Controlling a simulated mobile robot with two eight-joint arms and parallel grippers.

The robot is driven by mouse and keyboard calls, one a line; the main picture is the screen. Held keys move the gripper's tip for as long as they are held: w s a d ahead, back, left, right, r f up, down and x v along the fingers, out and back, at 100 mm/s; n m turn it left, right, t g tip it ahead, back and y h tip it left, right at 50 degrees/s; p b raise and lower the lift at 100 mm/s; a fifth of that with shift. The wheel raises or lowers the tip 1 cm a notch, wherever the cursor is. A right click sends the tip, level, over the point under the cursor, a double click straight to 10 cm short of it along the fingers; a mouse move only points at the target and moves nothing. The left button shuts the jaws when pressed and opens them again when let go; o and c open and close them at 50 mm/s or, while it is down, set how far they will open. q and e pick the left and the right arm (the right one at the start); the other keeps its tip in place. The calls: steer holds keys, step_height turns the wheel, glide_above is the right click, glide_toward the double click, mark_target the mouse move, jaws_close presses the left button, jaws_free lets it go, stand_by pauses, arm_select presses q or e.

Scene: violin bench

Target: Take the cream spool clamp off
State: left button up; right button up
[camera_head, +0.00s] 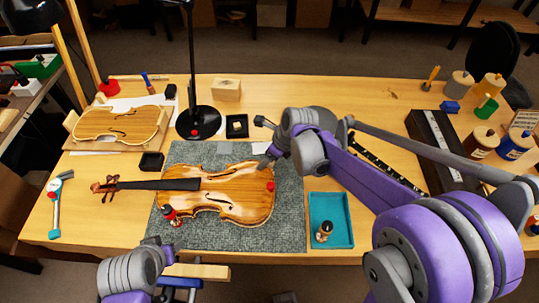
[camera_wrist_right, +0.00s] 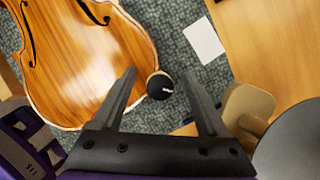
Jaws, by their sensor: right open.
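The violin (camera_head: 228,192) lies on the grey mat. In the right wrist view, a round black knob (camera_wrist_right: 160,86) with a pale mark stands at the violin's (camera_wrist_right: 85,60) edge, seen from above. In the head view, my right gripper (camera_head: 266,155) is by the violin's lower-bout edge and hides the knob. My left gripper (camera_head: 160,250) is at the bench's front edge, its opening unclear.
A red-topped clamp (camera_head: 270,186) and a black-and-red clamp (camera_head: 170,212) sit at the violin's edge. A teal tray (camera_head: 345,240) holds a dark-topped spool clamp (camera_head: 324,231). The black lamp base (camera_head: 198,123) stands behind the mat. The bench's left front is mostly clear.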

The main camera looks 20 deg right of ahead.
jaws_close()
stand_by(0.5)
